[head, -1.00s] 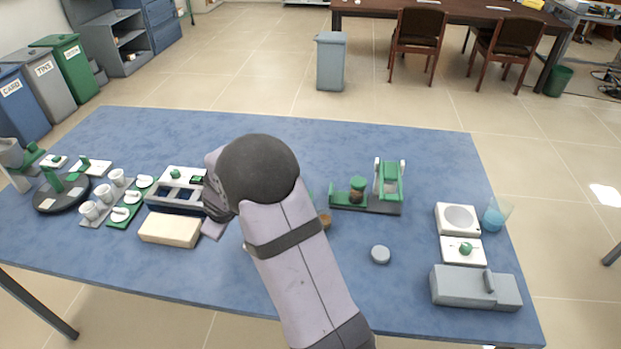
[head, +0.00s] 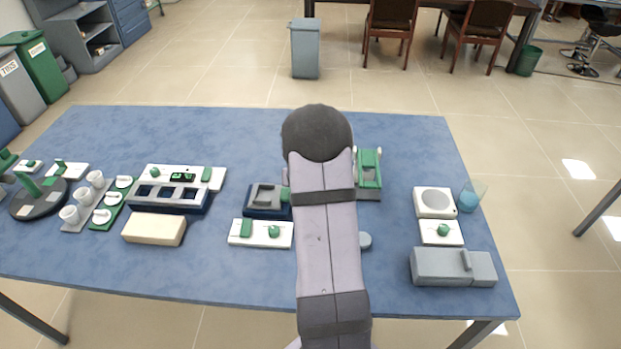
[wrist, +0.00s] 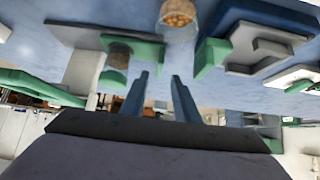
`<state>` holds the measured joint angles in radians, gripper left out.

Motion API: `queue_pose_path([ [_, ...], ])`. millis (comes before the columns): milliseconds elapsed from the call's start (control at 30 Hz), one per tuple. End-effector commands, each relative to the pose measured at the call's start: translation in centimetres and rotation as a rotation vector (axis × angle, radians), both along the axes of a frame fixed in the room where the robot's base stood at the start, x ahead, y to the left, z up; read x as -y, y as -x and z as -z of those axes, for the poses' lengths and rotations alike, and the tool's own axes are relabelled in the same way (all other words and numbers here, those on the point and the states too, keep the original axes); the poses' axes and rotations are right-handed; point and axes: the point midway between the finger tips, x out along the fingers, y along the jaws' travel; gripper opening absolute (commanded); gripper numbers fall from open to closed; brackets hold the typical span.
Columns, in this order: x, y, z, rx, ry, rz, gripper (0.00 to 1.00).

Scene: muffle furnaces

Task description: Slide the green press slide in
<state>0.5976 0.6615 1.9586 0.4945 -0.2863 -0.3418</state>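The press (head: 264,198) stands near the table's middle, a grey block on a dark blue base. Its green slide (head: 285,192) shows at the right side, partly hidden by my arm. In the wrist view, the green slide (wrist: 211,56) sticks out beside the grey block (wrist: 262,48). My gripper (wrist: 159,76) shows two blue-grey fingers set apart with nothing between them. In that view they are left of and nearer than the slide, not visibly touching it. In the head view my arm hides the gripper.
A clear cup of brown pellets (wrist: 179,14) is close by in the wrist view. A green-framed stand (head: 369,172) is right of my arm. A white tray with green parts (head: 261,233) lies before the press. Open blue table (head: 240,130) lies behind.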

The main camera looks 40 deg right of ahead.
Motion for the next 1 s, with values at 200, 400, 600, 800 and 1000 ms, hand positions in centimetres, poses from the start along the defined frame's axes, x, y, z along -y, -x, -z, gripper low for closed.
queue_pose_path([
  [200, 0.8, -0.8, 1.0, -0.001, -0.001, -0.001, 0.28],
  [400, 1.9, -2.0, 2.6, -0.001, -0.001, -0.001, 0.28],
  [600, 2.9, -3.0, 4.0, 0.000, 0.000, -0.003, 0.28],
  [800, 3.4, -3.6, 4.8, 0.001, 0.001, -0.003, 0.28],
  [1000, 3.6, -3.7, 5.0, 0.001, 0.001, -0.003, 0.28],
])
